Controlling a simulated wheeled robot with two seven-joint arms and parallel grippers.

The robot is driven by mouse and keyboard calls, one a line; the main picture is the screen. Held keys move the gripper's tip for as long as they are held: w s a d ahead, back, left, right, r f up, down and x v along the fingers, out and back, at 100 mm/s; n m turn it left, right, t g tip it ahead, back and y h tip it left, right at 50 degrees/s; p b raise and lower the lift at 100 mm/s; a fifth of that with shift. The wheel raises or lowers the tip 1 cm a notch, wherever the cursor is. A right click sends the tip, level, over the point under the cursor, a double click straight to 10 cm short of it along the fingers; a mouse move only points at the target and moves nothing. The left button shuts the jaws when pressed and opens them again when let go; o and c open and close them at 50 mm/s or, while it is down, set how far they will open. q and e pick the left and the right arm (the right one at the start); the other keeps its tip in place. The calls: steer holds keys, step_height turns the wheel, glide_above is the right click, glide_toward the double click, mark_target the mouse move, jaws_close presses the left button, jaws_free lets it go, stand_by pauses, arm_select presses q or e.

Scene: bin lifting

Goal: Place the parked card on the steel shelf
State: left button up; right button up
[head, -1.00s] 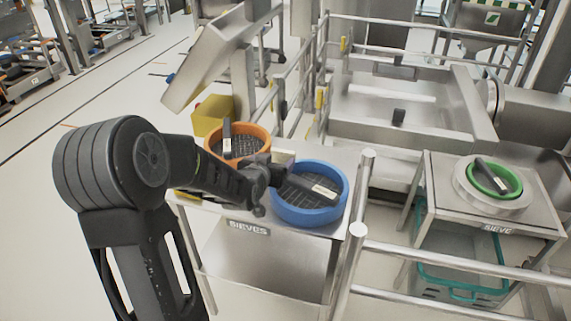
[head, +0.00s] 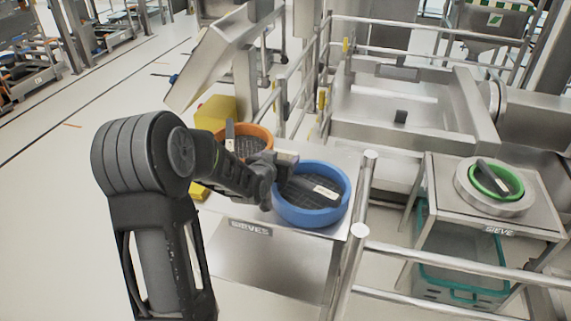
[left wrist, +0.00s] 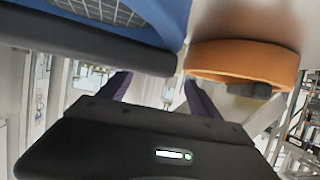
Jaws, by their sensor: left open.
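No thing is clearly marked as the parked card. A dark bar with a white label (head: 326,192) lies across the blue sieve (head: 312,217). An orange sieve (head: 262,133) stands behind it with a dark labelled bar (head: 229,134) tilted up. Both are on the steel table lettered SIEVES (head: 312,241), which may be the steel shelf. My left gripper (head: 284,172) is close to the left rim of the blue sieve. In the left wrist view its two fingers (left wrist: 155,88) are apart with nothing seen between them. The blue sieve (left wrist: 165,22) and orange sieve (left wrist: 245,58) show above. My right gripper is out of view.
A green sieve (head: 514,181) with a dark bar sits on a round steel ring on the right stand (head: 440,195). A teal crate (head: 450,292) is below. Steel rails and a post (head: 352,240) stand between table and stand. A yellow box (head: 214,112) is behind.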

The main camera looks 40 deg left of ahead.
mark_target(285, 152)
arm_select(q)
steer(key=x, duration=0.4)
steer(key=shift+w+a+f+p, duration=0.1)
steer(key=shift+w+f+p, duration=0.1)
steer(key=shift+p, duration=0.15)
steer(key=shift+r, duration=0.1)
steer(key=shift+c, duration=0.4)
jaws_close()
steer(key=shift+r, duration=0.1)
stand_by(0.3)
step_height(285, 152, up, 10)
stand_by(0.4)
stand_by(0.5)
